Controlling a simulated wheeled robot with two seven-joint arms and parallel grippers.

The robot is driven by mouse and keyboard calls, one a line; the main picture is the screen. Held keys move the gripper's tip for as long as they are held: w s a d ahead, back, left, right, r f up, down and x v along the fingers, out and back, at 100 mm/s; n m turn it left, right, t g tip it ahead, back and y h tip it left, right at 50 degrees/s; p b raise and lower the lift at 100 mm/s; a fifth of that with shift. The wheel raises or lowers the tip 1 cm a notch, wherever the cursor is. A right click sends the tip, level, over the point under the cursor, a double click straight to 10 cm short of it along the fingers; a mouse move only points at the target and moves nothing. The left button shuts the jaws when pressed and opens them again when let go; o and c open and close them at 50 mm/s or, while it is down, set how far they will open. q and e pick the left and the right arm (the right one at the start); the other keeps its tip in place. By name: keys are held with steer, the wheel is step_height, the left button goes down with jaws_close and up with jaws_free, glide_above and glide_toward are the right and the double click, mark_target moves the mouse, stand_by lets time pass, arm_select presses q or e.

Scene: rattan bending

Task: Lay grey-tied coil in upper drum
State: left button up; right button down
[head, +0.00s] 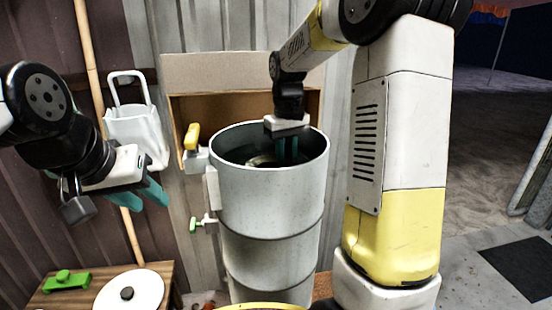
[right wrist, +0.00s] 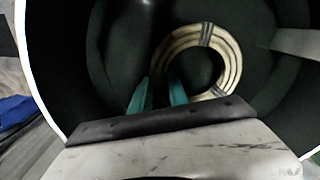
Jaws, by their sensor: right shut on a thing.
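The grey-tied coil (right wrist: 228,50) is a pale ring of rattan with grey bands, inside the dark drum in the right wrist view. A pale bit of it (head: 262,160) shows through the drum mouth in the head view. The upper drum (head: 265,200) is a tall grey metal cylinder, open at the top. My right gripper (head: 288,150) reaches down through its mouth; in the right wrist view its teal fingers (right wrist: 160,92) are shut on the coil's near left side. My left gripper (head: 145,195) is open and empty, left of the drum.
A yellow-handled valve (head: 191,137) and a green tap (head: 203,223) stick out at the drum's left side. A cardboard box (head: 240,75) stands behind it.

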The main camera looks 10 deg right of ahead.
steer(key=shift+f, duration=0.55)
steer(key=c, duration=1.3)
jaws_free()
steer(key=shift+o, duration=0.2)
steer(key=shift+r, duration=0.1)
step_height(320, 180, up, 13)
